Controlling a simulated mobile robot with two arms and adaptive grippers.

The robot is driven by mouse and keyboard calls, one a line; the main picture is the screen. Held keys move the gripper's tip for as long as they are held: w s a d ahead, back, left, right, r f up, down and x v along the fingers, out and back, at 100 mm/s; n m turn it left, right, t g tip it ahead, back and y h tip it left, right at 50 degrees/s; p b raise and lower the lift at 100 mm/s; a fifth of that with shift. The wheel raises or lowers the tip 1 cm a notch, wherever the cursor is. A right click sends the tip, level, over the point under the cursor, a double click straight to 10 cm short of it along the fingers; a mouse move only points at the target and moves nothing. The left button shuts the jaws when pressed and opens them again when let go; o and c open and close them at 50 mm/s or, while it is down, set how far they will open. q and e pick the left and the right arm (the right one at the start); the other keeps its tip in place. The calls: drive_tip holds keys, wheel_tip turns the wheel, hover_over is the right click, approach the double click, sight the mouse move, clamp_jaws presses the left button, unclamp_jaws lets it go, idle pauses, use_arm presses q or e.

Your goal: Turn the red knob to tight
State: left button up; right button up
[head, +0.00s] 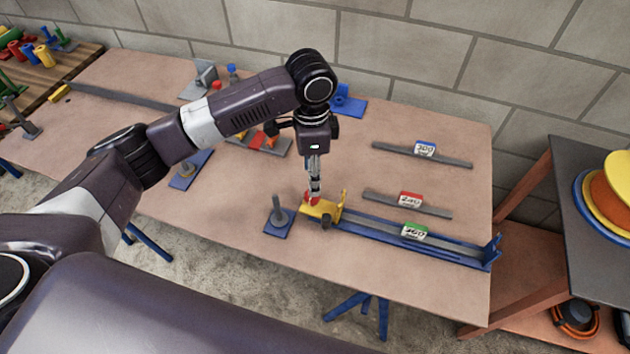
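The red knob (310,198) sits at the left end of the yellow block (321,210), which stands at the left end of the blue rail (400,239). My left gripper (314,194) points straight down at the knob, with its fingertips at or just above it. The fingers partly hide the knob. They look close together, but I cannot tell whether they grip it. Any tight or loose marking is too small to see. My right gripper is not in view.
A green-labelled bar (415,232) lies along the blue rail. Bars with red (410,200) and blue (425,150) labels lie behind it. A blue plate with a grey post (280,215) stands left of the yellow block. A dark side table (600,265) is at the right.

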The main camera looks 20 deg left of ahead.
sight(312, 199)
use_arm(q)
drive_tip(key=f, duration=0.5)
drive_tip(key=shift+s, duration=0.4)
drive_tip(key=shift+w+f, duration=0.1)
drive_tip(key=shift+f, duration=0.65)
drive_tip(key=c, duration=0.7)
drive_tip(key=shift+p, duration=0.3)
drive_tip(key=c, duration=0.4)
drive_tip(key=shift+c, duration=0.2)
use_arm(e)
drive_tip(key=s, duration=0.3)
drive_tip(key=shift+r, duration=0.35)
